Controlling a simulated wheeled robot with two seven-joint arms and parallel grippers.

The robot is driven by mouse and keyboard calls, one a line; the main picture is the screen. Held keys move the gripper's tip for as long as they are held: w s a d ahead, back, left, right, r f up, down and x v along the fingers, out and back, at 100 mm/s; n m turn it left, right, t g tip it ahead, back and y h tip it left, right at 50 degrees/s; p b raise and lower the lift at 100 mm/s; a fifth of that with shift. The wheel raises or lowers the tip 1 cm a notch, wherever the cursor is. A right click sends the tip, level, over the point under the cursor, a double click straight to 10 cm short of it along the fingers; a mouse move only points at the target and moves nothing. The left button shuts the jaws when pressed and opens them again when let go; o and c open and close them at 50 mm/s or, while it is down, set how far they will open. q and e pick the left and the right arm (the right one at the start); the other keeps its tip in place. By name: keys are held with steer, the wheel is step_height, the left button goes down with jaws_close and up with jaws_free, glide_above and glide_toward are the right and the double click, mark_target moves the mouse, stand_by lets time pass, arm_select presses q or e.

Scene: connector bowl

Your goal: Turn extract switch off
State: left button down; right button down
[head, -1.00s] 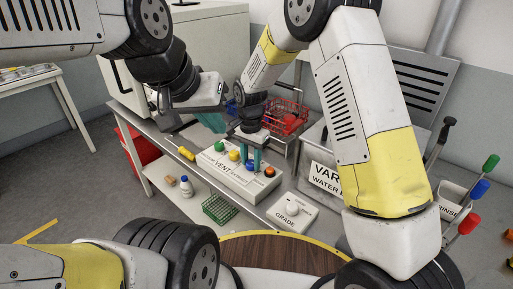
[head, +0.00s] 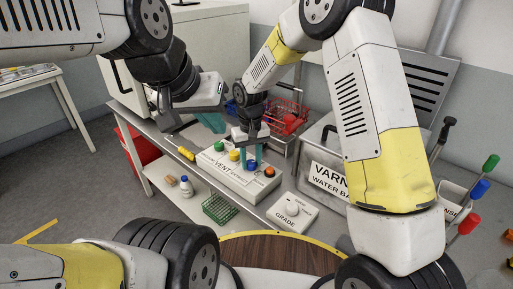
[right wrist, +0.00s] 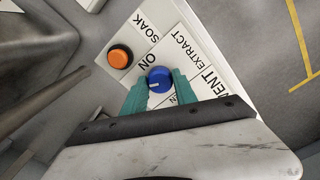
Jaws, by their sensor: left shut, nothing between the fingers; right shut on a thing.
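The white vent panel (head: 226,182) lies on the metal bench and carries coloured knobs. Its blue extract switch (right wrist: 159,79) has a white pointer mark at its left side and stands beside the words EXTRACT and ON in the right wrist view. My right gripper (right wrist: 155,86) has its teal fingers shut on the blue switch, one on either side. My left gripper (head: 214,123) is shut and empty above the bench, behind the panel.
An orange button (right wrist: 120,56) sits near the blue switch; green (head: 219,146) and yellow (head: 234,155) knobs are farther along. A yellow-handled tool (head: 186,153) lies left of the panel.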

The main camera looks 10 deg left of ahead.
mark_target(251, 162)
steer(key=n, duration=0.5)
steer(key=shift+n, duration=0.4)
stand_by(0.4)
steer(key=c, duration=1)
jaws_free()
step_height(251, 162, up, 8)
steer(key=shift+f, duration=0.1)
